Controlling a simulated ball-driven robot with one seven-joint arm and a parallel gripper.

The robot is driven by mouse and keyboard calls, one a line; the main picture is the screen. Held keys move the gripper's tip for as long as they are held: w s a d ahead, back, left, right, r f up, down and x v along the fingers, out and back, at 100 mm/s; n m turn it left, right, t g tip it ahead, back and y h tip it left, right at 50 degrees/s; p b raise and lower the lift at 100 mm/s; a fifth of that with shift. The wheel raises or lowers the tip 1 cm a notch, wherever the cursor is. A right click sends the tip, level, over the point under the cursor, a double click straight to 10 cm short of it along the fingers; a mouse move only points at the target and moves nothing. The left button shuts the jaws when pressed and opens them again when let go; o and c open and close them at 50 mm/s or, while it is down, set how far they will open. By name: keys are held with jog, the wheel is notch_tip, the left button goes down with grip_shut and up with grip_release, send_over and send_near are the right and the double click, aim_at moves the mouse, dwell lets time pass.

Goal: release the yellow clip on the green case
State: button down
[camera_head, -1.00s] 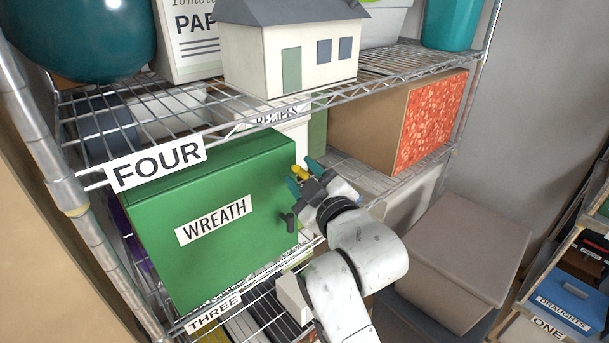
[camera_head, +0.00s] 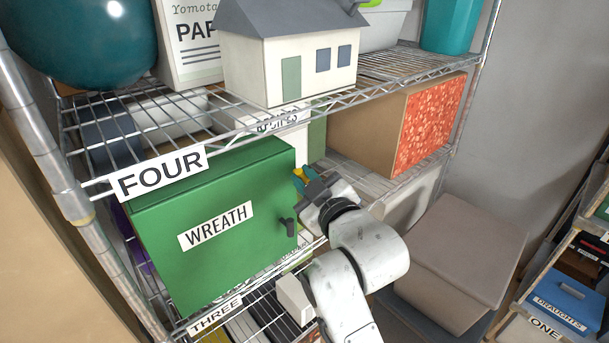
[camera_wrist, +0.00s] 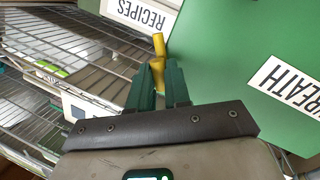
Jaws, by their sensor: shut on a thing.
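The green case (camera_head: 180,270), labelled WREATH, stands on the wire shelf and fills the right of the wrist view (camera_wrist: 225,45). The yellow clip (camera_wrist: 158,46) is at the case's side edge; a small part shows in the head view (camera_head: 299,172). My gripper (camera_wrist: 159,80) has its green fingers shut on the clip's lower part, with its upper end sticking out beyond them. In the head view my gripper (camera_head: 302,178) is at the case's right edge. The clip's attachment to the case is hidden.
A white box labelled RECIPES (camera_wrist: 138,14) stands behind and beside the case. A model house (camera_head: 290,60) is on the shelf above. A red-patterned box (camera_head: 428,122) stands to the right. Brown-grey bins (camera_head: 455,260) are below right.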

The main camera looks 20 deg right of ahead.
jog(key=shift+r+m, duration=0.1)
jog(key=shift+m, duration=0.2)
jog(key=c, duration=1.1)
grip_release()
jog(key=shift+d, duration=0.1)
jog(key=s, duration=0.3)
jog(key=s+b, duration=0.1)
jog(key=s, duration=0.6)
jog(key=shift+s+d+r+b, duration=0.2)
jog(key=shift+s+d+b, duration=0.1)
jog(key=shift+s+b, duration=0.1)
